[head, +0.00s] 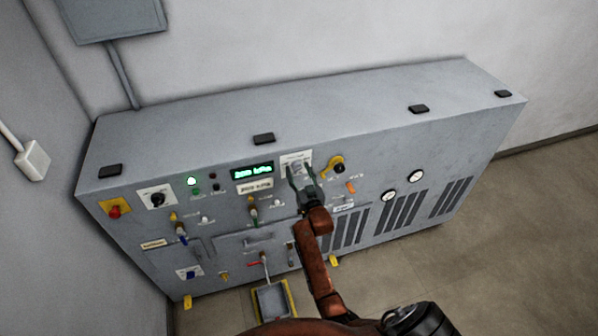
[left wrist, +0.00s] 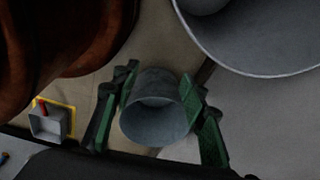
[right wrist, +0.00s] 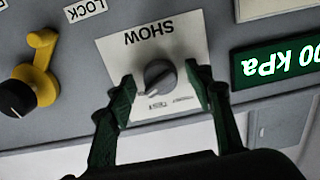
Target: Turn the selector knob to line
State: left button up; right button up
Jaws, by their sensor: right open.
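The grey selector knob (right wrist: 160,78) sits on a white plate (right wrist: 190,48) marked SHOW, which appears upside down in the right wrist view. Small lettering beside the knob is too blurred to read. My right gripper (right wrist: 161,84) is open, with one finger on each side of the knob; contact cannot be told. In the head view my right gripper (head: 301,177) is at the cabinet front and partly covers the plate (head: 289,158). My left gripper (left wrist: 157,82) is open, away from the panel. A grey cylindrical shape shows between its fingers, apparently beyond them.
The green display (head: 252,171) stands just left of the plate in the head view. A yellow lever with a black knob (head: 337,167) is close on the right. Valves, gauges (head: 389,195) and vents cover the grey cabinet (head: 440,130). Floor at right is clear.

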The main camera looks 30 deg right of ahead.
jog(key=shift+c, duration=0.3)
jog(key=c, duration=1.1)
jog(key=shift+n, duration=0.4)
jog(key=n+b, duration=0.4)
jog(key=n, duration=1.6)
jog(key=shift+d+b, duration=0.1)
jog(key=shift+b, duration=0.25)
jog(key=n, duration=0.2)
jog(key=shift+n, duration=2)
jog(key=shift+o, duration=0.2)
jog(key=shift+n, duration=0.3)
